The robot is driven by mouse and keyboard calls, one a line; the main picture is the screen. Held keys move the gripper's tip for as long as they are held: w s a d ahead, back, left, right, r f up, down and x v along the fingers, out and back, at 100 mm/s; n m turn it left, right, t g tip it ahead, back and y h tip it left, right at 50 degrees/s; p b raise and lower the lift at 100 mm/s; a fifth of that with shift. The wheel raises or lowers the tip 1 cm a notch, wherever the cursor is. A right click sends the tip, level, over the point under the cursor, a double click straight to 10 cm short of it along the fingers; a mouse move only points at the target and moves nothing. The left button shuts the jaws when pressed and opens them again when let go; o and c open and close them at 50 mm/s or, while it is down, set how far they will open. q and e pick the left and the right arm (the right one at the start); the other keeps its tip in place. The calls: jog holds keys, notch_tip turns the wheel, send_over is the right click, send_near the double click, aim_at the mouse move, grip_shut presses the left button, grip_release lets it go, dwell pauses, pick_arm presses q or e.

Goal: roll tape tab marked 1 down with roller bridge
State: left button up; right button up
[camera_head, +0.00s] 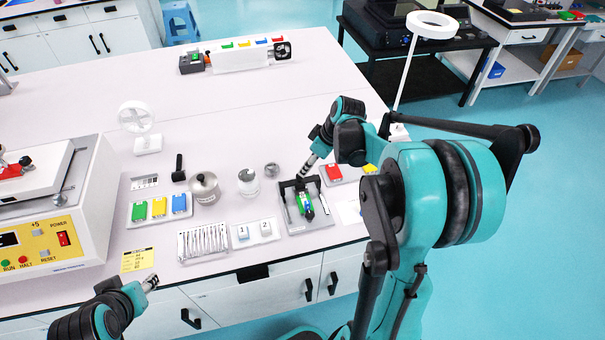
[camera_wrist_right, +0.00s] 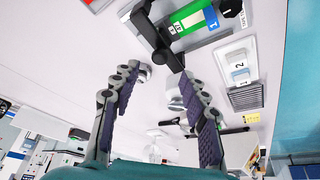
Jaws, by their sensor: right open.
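The dark roller bridge (camera_head: 298,186) stands across a grey fixture tray (camera_head: 291,222) at the table's front. Its black bar (camera_wrist_right: 158,48) also shows in the right wrist view. Under it lies a green strip (camera_wrist_right: 188,14) with a blue piece marked 1 (camera_wrist_right: 211,17) and small white labels 1 and 2. A white holder (camera_head: 254,239) to the left bears blocks marked 1 and 2. My right gripper (camera_head: 307,167) is above the bridge, its fingers (camera_wrist_right: 158,78) apart with the bar beyond them. I cannot tell contact. My left gripper (camera_head: 150,283) is low at the front left.
A metal pot (camera_head: 203,187), a glass jar (camera_head: 248,182) and a tray of coloured blocks (camera_head: 158,219) stand left of the fixture. A red-topped block (camera_head: 334,172) is close on the right. The machine (camera_head: 85,215) fills the left edge. The table's middle is clear.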

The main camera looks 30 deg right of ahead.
aim_at(300, 183)
jog(key=b+x, duration=0.2)
jog(key=x, duration=0.4)
jog(key=shift+w+f, duration=0.1)
jog(key=shift+f, duration=0.05)
grip_shut()
